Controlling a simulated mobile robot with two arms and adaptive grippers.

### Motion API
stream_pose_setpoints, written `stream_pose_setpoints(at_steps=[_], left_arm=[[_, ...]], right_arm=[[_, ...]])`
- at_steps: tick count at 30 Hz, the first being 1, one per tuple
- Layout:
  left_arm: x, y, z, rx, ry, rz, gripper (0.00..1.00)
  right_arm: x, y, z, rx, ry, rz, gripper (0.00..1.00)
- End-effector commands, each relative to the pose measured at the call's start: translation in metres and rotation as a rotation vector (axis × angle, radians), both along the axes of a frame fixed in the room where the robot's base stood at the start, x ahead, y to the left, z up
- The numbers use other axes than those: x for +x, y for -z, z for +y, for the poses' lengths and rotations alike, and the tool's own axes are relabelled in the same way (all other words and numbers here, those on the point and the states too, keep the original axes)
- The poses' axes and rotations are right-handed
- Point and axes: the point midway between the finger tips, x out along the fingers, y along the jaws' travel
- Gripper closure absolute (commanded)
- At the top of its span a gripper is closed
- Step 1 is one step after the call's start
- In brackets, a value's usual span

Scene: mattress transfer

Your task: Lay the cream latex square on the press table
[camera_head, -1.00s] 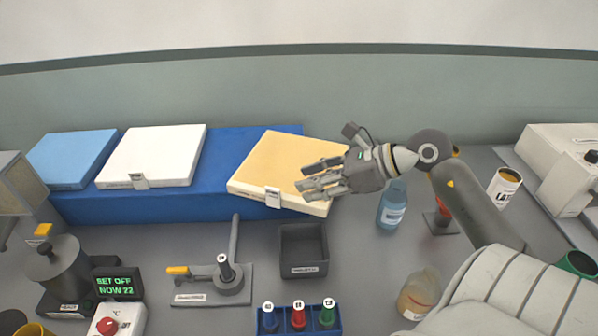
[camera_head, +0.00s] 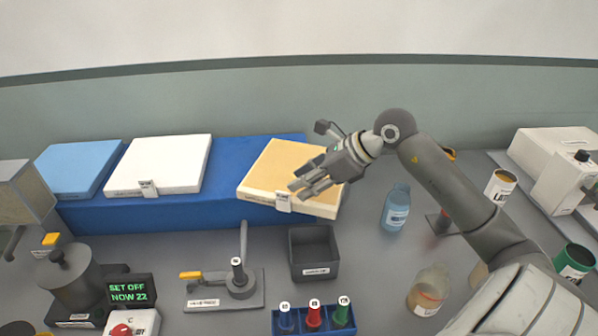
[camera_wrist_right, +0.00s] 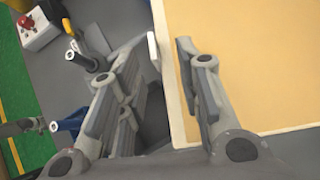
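The cream latex square (camera_head: 270,170) lies on the right part of a long blue block, with a small white tag on its front edge and its front right corner jutting past the block. It also fills the right of the right wrist view (camera_wrist_right: 260,60). My right gripper (camera_head: 308,183) is at its right front part, hiding some of its top and right edge. In the right wrist view the fingers (camera_wrist_right: 165,48) are apart, with the square's edge showing between them; I cannot tell if they touch it. My left gripper is not in view. I cannot clearly identify the press table.
A white square (camera_head: 160,165) and a blue square (camera_head: 78,168) lie left on the blue block (camera_head: 225,205). In front stand a black bin (camera_head: 314,268), a lever fixture (camera_head: 240,285) and a vial rack (camera_head: 313,322). A blue bottle (camera_head: 396,207) stands right of the block, near my arm.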

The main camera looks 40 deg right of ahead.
Motion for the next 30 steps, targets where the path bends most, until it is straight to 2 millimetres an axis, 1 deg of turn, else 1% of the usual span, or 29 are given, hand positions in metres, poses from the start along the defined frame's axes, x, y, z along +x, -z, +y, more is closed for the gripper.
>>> stream_pose_setpoints(at_steps=[4, 10, 12, 15, 19, 24, 30], left_arm=[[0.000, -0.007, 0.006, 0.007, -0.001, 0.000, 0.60], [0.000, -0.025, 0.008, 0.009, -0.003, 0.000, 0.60], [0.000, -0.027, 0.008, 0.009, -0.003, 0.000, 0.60], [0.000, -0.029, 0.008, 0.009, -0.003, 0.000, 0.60], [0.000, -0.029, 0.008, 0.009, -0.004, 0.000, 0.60], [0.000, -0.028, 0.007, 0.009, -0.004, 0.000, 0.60], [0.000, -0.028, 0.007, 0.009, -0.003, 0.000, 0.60]], right_arm=[[0.005, 0.002, 0.006, 0.002, 0.000, -0.001, 0.68], [0.019, 0.012, 0.025, 0.004, -0.001, -0.001, 0.68], [0.024, 0.021, 0.027, 0.003, 0.001, 0.000, 0.68], [0.029, 0.028, 0.030, 0.002, 0.001, -0.002, 0.68], [0.031, 0.032, 0.032, 0.001, 0.001, -0.002, 0.68], [0.031, 0.032, 0.032, -0.001, 0.000, -0.002, 0.68], [0.031, 0.032, 0.032, -0.001, 0.000, -0.002, 0.94]])
